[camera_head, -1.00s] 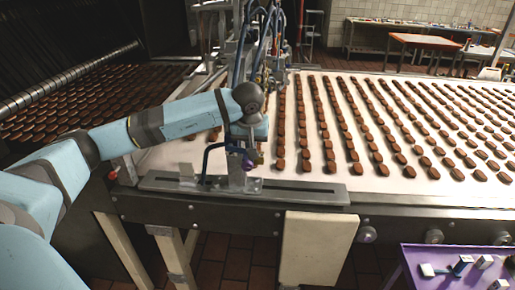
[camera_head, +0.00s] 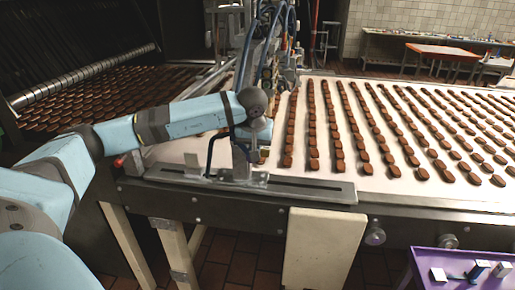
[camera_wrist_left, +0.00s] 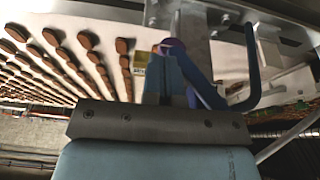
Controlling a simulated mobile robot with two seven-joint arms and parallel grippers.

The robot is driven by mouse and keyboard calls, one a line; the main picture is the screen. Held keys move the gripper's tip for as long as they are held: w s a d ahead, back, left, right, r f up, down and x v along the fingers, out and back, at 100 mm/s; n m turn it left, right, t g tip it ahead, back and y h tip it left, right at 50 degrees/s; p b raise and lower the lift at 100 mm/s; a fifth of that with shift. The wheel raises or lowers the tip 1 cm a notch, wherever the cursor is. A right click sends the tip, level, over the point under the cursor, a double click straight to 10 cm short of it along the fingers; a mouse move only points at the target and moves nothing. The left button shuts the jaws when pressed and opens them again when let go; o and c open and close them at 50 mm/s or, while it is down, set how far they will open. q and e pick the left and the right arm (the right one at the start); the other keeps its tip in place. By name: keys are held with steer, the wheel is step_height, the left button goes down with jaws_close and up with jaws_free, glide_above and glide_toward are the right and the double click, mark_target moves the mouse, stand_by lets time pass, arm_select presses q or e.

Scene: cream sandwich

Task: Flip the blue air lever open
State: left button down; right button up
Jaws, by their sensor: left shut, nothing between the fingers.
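My left gripper (camera_wrist_left: 172,78) is shut and empty in the left wrist view, its fingertips close against a blue-purple round part, which I take to be the blue air lever's pivot (camera_wrist_left: 174,46). A blue bar (camera_wrist_left: 202,88) slants down right beside the fingers. It runs toward a dark bent tube (camera_wrist_left: 252,82). I cannot tell whether the fingers touch the lever. In the head view my left wrist is at the metal bracket (camera_head: 240,172) on the conveyor's near edge; the fingertips and lever are hard to make out there. My right gripper is not in view.
The white conveyor belt (camera_head: 330,178) with rows of brown biscuits lies behind and right of the bracket. Hoses and a machine head (camera_head: 268,50) rise just behind my wrist. A purple tray table (camera_head: 428,262) with small parts stands at the lower right.

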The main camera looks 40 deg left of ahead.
arm_select(q)
steer(key=shift+s+a+f+g+y, duration=0.15)
steer(key=shift+f+y, duration=0.2)
steer(key=shift+f, duration=0.05)
steer(key=shift+s+a+f+g+y, duration=0.1)
steer(key=shift+a+f+g+y, duration=0.05)
steer(key=shift+f+y, duration=0.2)
stand_by(0.4)
steer(key=v, duration=1.3)
steer(key=shift+r+b, duration=0.35)
steer(key=shift+d, duration=0.1)
